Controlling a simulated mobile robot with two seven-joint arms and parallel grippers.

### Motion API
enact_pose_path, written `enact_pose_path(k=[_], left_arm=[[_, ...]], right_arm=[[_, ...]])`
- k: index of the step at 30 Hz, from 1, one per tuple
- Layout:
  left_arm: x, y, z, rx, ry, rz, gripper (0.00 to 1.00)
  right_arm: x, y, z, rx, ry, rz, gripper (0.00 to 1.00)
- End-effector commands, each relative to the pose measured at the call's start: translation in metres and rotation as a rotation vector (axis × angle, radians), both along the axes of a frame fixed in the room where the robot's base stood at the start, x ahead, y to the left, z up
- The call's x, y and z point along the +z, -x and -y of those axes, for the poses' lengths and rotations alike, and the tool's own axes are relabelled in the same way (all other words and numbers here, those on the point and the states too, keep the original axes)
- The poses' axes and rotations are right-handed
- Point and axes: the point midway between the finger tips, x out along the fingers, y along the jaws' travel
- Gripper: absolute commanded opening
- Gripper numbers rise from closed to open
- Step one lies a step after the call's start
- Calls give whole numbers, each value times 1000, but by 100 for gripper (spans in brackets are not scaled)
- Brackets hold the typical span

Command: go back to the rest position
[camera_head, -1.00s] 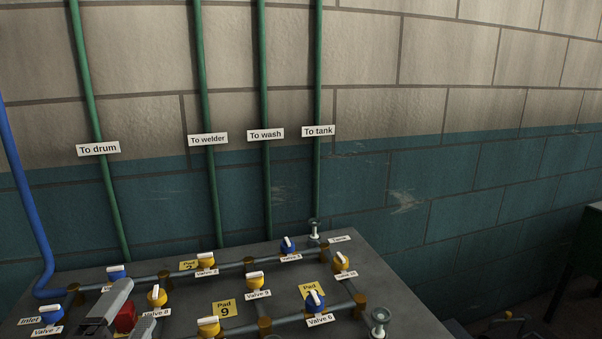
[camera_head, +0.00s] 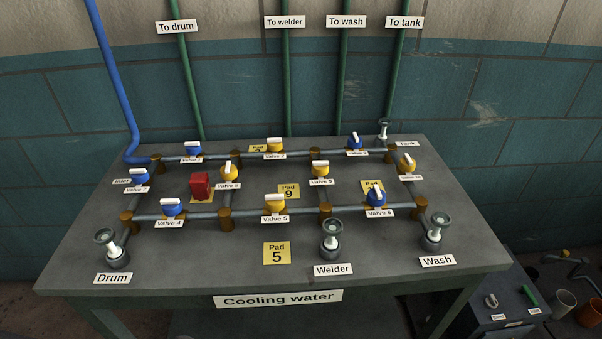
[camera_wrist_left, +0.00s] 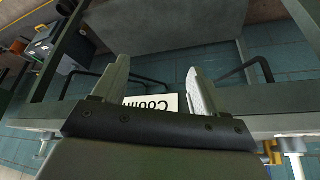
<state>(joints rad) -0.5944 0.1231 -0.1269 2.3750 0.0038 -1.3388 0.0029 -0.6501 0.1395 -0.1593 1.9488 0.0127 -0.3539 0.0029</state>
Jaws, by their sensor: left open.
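My left gripper (camera_wrist_left: 155,78) shows only in the left wrist view. Its two fingers are apart with nothing between them. Beyond them the cooling water sign (camera_wrist_left: 168,104) shows upside down and partly covered, so the gripper is near the table's front edge. Neither gripper is in the head view, and my right gripper is in no view. A red block (camera_head: 201,186) stands on a yellow pad on the table, left of valve 8, with nothing holding it.
The grey table (camera_head: 190,270) carries a grid of pipes with several blue and yellow valves. Drum (camera_head: 117,254), welder (camera_head: 331,240) and wash (camera_head: 434,235) outlets stand along its front. A dark cabinet (camera_head: 505,300) is at right.

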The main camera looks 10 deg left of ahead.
Motion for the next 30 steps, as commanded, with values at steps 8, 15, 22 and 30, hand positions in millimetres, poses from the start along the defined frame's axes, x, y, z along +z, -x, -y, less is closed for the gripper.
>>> enact_pose_path(k=[8,15,22,30], left_arm=[[-48,-25,10,-19,43,182,72],[-84,-38,19,-34,92,377,72],[-95,-40,22,-39,117,476,72],[-96,-40,22,-39,119,486,72]], right_arm=[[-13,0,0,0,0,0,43],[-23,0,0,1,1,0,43],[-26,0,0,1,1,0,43],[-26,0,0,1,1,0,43]])
